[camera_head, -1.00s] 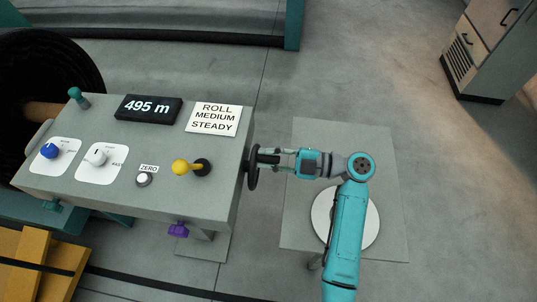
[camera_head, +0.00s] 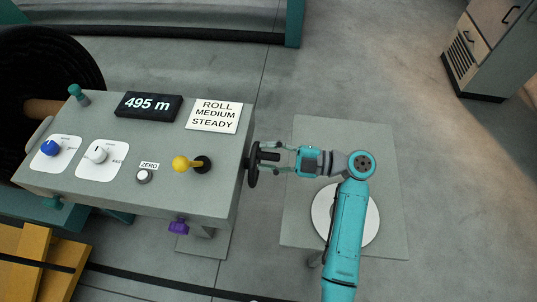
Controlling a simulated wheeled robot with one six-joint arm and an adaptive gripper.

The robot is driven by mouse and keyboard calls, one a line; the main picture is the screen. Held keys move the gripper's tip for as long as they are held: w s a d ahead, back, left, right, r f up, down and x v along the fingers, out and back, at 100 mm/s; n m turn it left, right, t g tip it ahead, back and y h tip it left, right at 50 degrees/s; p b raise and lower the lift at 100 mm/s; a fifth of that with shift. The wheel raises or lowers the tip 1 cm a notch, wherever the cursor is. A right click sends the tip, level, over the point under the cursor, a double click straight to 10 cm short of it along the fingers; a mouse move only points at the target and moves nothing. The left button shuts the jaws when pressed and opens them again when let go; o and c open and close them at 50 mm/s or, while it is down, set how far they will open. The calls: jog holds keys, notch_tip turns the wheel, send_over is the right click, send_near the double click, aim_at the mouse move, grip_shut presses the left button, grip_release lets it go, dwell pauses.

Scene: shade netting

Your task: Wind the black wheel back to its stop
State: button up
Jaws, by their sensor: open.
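The black wheel (camera_head: 253,165) is mounted on the right side of the grey control box (camera_head: 225,165) and is seen nearly edge-on. A short black handle sticks out from it to the right. My gripper (camera_head: 268,159) is at the wheel from the right, with its fingers open, one on the upper side and one on the lower side of the handle. The fingers look apart from the handle. Whether the wheel is at its stop cannot be seen.
The box top carries a display (camera_head: 148,106) reading 495 m, a sign (camera_head: 213,116) reading ROLL MEDIUM STEADY, a yellow-knobbed lever (camera_head: 181,163), a blue knob (camera_head: 50,148), a white knob (camera_head: 97,154) and a ZERO button (camera_head: 144,176). A purple knob (camera_head: 179,227) is below. A cabinet (camera_head: 490,50) stands back right.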

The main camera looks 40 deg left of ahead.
jog(key=v, duration=1.2)
jog(key=shift+s, duration=0.1)
